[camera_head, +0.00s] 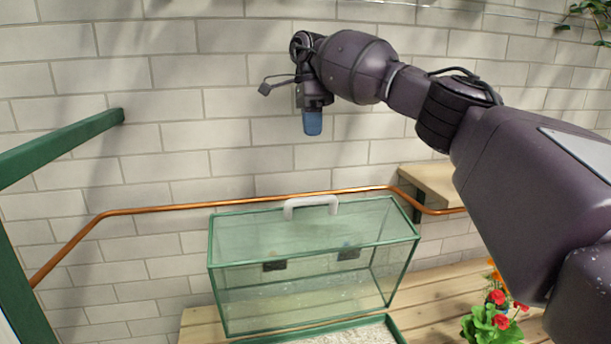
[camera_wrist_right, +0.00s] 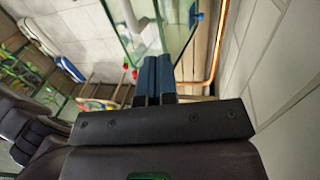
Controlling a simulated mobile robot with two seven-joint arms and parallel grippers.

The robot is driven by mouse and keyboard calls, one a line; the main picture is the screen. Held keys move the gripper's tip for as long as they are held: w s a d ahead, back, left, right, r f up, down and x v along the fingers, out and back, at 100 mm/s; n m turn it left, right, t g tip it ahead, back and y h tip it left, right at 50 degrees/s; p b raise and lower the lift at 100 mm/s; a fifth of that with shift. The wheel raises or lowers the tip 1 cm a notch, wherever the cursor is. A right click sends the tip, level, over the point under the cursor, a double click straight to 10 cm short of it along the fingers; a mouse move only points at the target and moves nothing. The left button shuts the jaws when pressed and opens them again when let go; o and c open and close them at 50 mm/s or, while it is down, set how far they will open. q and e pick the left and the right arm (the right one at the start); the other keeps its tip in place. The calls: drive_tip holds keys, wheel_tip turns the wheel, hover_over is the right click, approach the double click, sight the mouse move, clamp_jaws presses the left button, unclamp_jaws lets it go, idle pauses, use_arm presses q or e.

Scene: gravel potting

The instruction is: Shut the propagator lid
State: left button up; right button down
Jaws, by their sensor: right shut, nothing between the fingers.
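The propagator lid (camera_head: 228,300) is a clear glass box with green edges, a white handle (camera_head: 313,203) on its top edge and two small dark fittings. It appears tipped up, open, behind a green-rimmed tray (camera_head: 396,328) of pale gravel, which the lower picture edge cuts off. My right gripper (camera_head: 312,124) is shut and empty, pointing down, above the handle in the picture and apart from it. Its blue fingers (camera_wrist_right: 153,76) are together in the right wrist view, where green-edged glass shows beyond them. My left gripper is out of view.
A copper pipe (camera_head: 240,203) runs along the white brick wall behind the lid. Red flowers (camera_head: 496,297) with green leaves stand at the right on the wooden slatted bench (camera_head: 440,290). A wooden shelf (camera_head: 428,183) is at the back right. Green framing (camera_head: 60,140) is at the left.

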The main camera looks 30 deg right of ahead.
hover_over(318, 210)
drive_tip(key=w, duration=0.1)
drive_tip(key=f, duration=1)
drive_tip(key=shift+d+f, duration=0.25)
drive_tip(key=shift+f, duration=0.1)
drive_tip(key=shift+s+a+f+p, duration=0.15)
drive_tip(key=shift+s+f+p, duration=0.15)
drive_tip(key=shift+s+p, duration=0.1)
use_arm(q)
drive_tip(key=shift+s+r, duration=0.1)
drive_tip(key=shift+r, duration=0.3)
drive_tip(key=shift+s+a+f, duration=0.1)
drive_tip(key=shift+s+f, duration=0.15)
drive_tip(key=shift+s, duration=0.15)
use_arm(e)
drive_tip(key=shift+s, duration=0.15)
